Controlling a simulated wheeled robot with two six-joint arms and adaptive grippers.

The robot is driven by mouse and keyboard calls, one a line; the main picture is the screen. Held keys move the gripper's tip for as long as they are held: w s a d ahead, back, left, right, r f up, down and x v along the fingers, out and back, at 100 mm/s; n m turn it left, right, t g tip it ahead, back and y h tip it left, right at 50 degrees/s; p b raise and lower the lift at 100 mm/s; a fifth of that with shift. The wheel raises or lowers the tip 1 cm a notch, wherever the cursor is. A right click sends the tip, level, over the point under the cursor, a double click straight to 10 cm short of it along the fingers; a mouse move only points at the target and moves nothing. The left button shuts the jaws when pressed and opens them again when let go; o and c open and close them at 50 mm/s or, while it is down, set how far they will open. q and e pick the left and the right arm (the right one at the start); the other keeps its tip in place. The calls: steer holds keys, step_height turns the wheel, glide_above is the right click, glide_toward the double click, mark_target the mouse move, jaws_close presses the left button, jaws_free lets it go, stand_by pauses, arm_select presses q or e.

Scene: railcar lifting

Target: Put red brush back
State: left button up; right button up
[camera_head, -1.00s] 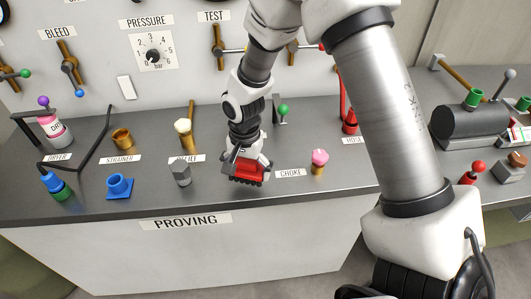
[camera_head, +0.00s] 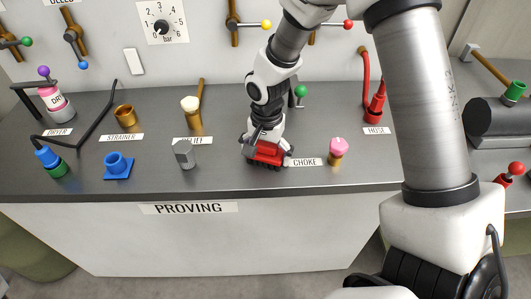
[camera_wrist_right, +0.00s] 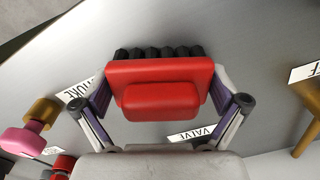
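The red brush (camera_head: 266,153) is a red block with dark bristles, at the front middle of the bench in the head view. It also shows in the right wrist view (camera_wrist_right: 160,75), bristles at its far side. My right gripper (camera_head: 264,143) points down over it. In the right wrist view my right gripper (camera_wrist_right: 161,95) has its finger pads against both ends of the brush, shut on it. The bristles are at or just above the bench top; I cannot tell if they touch. My left gripper is not in view.
The CHOKE label (camera_head: 305,162) and pink-topped knob (camera_head: 338,149) are just right of the brush. A grey weight (camera_head: 184,154) and blue fitting (camera_head: 118,165) stand to the left. The red hose fitting (camera_head: 376,103) is behind right. The bench front edge (camera_head: 230,197) is close.

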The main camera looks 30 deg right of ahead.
mark_target(266, 143)
steer(key=shift+w+r, duration=0.1)
steer(key=shift+r, duration=0.55)
step_height(266, 143, up, 11)
steer(key=shift+r, duration=0.1)
